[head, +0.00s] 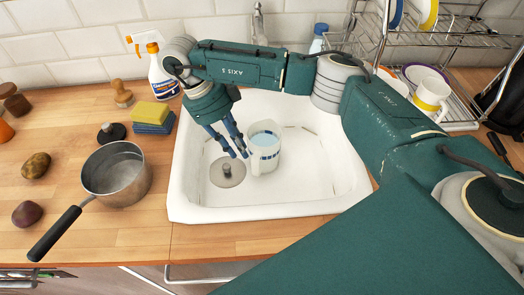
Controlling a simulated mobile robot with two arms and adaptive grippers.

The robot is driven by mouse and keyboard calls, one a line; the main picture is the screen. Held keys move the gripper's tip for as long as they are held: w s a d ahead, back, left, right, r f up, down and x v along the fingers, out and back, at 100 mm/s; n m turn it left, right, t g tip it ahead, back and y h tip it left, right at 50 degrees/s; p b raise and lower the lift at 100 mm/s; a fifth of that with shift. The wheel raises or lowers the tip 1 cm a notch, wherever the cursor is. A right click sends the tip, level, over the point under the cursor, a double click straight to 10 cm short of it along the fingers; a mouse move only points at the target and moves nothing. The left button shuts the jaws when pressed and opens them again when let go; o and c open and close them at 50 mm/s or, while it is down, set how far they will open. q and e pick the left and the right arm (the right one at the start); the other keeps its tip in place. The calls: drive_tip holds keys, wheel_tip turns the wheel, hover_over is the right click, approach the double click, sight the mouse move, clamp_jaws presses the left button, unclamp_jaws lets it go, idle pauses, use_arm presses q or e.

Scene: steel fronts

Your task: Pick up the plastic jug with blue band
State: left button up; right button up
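The plastic jug with blue band (264,150) is a white, open-topped vessel with blue marks around it. It stands upright inside the white sink (340,199), near its middle. My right gripper (239,155) points down into the sink just left of the jug. Its dark blue fingers show a gap between them, with nothing seen held there. The fingertips are close to the jug's left side; I cannot tell whether they touch it. My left gripper is not in view.
A steel pot (117,174), sponges (152,117) and a spray bottle (162,78) stand left of the sink. A round sink plug (227,173) lies left of the jug. A dish rack (455,110) with crockery is at right. My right arm spans the sink's back and right.

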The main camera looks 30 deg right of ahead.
sight(252, 169)
drive_tip(key=p+x, duration=0.1)
drive_tip(key=x, duration=0.2)
drive_tip(key=p+x, duration=0.1)
drive_tip(key=x, duration=0.3)
drive_tip(key=p+x, duration=0.1)
drive_tip(key=x, duration=0.2)
drive_tip(key=shift+w+d+f, duration=0.15)
drive_tip(key=shift+w+f, duration=0.05)
drive_tip(key=shift+f, duration=0.05)
drive_tip(key=shift+s+d+f, duration=0.1)
drive_tip(key=shift+s+f, duration=0.05)
drive_tip(key=shift+f, duration=0.3)
clamp_jaws()
